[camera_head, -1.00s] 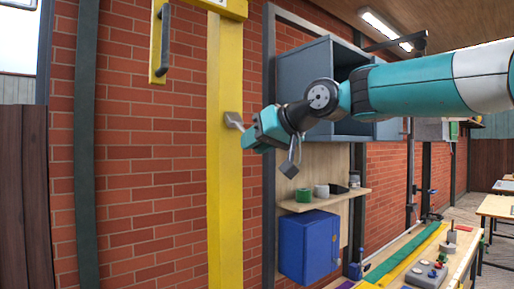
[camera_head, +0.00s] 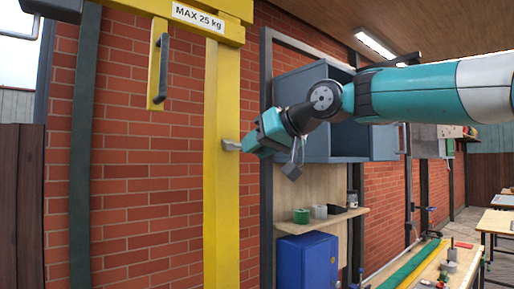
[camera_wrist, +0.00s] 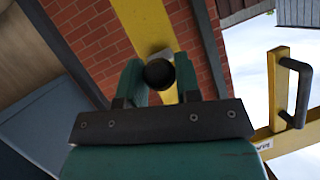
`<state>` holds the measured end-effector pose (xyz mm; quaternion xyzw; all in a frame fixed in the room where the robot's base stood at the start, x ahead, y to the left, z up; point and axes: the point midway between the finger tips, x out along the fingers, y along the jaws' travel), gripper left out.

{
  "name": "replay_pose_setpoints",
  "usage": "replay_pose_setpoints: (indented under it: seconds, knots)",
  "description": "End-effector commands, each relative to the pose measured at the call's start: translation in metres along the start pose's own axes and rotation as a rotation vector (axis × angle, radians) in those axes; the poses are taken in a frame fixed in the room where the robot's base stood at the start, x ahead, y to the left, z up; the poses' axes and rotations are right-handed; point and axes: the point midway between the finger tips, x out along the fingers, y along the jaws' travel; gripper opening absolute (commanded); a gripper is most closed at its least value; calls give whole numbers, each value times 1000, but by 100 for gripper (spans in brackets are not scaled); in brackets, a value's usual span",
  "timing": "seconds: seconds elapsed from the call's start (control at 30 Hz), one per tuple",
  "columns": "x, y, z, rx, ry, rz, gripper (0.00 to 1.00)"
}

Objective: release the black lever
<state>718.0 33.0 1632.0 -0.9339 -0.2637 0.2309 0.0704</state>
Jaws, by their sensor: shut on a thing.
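The black lever shows in the wrist view as a dark round knob (camera_wrist: 158,75) between my gripper's two fingers. A light grey bracket (camera_wrist: 163,54) is just behind it, against the yellow post (camera_wrist: 148,22). In the head view a short grey piece (camera_head: 231,145) sticks out from the yellow post (camera_head: 222,200), right at the tip of my gripper (camera_head: 246,144). My gripper (camera_wrist: 158,84) is shut on the black lever. The fingers hide most of the lever's shaft.
A yellow crossbeam labelled MAX 25 kg (camera_head: 198,19) tops the post; a dark handle (camera_head: 162,68) hangs on its left. A grey cabinet (camera_head: 303,90), a wooden shelf (camera_head: 325,222) and a blue box (camera_head: 307,262) stand right of the post. Brick wall lies behind.

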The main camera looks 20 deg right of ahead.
Motion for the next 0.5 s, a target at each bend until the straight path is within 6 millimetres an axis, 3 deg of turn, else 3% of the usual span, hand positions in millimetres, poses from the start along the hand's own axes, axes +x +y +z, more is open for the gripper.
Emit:
replay_pose_setpoints:
  seconds: [0.23, 0.27, 0.3, 0.37, 0.5]
  knots:
    - [-2, -3, -4, -6, 12, -5, 0]
    - [-2, -3, -4, -6, 12, -5, 36]
    - [-2, -2, -4, -5, 12, -5, 45]
    - [-2, -2, -3, -4, 10, -4, 56]
    - [-1, -1, -2, -3, 6, -2, 56]
